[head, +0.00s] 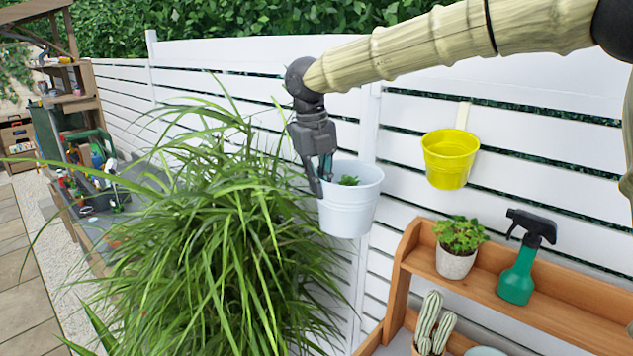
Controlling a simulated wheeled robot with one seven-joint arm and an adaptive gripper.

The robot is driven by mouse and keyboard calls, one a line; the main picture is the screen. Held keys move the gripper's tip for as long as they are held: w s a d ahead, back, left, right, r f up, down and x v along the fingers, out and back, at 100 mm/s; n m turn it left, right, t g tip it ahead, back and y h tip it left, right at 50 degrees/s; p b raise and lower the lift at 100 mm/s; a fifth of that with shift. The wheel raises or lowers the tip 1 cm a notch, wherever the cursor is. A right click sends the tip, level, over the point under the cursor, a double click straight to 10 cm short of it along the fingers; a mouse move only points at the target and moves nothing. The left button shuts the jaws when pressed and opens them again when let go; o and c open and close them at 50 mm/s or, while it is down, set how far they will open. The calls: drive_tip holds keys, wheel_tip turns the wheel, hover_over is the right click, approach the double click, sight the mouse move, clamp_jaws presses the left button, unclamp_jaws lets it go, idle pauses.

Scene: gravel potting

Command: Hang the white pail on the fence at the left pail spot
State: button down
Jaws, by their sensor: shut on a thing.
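The white pail (350,205) is in the middle of the head view, in front of the white slatted fence (260,52). My gripper (322,182) points down and is shut on the pail's left rim. The pail looks upright. I cannot tell whether it touches the fence or hangs from it. A yellow pail (450,160) hangs on the fence to the right, below a pale hanger strip (464,113). No separate marking for the left spot is visible; the white pail hides part of the fence behind it.
A large grassy plant (215,240) stands left of and below the white pail. A wooden shelf (520,298) at lower right bears a potted plant (456,248) and a green spray bottle (522,262). A cactus (432,322) is below. A tool bench stands far left.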

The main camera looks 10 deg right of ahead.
sight(343, 170)
drive_tip(key=shift+s+d+r, duration=0.1)
drive_tip(key=shift+d+r, duration=0.05)
drive_tip(key=shift+r, duration=0.05)
drive_tip(key=w+d, duration=0.2)
drive_tip(key=shift+w+d+f, duration=0.1)
drive_tip(key=shift+d, duration=0.25)
drive_tip(key=shift+w+d+f, duration=0.15)
drive_tip(key=shift+w+d, duration=0.4)
drive_tip(key=shift+w, duration=0.2)
drive_tip(key=shift+w+d, duration=0.25)
drive_tip(key=shift+d, duration=0.35)
drive_tip(key=shift+w+d, duration=0.7)
drive_tip(key=shift+d, duration=0.1)
drive_tip(key=shift+s+a+r+p, duration=0.15)
drive_tip(key=shift+r+p, duration=0.1)
drive_tip(key=shift+p, duration=0.05)
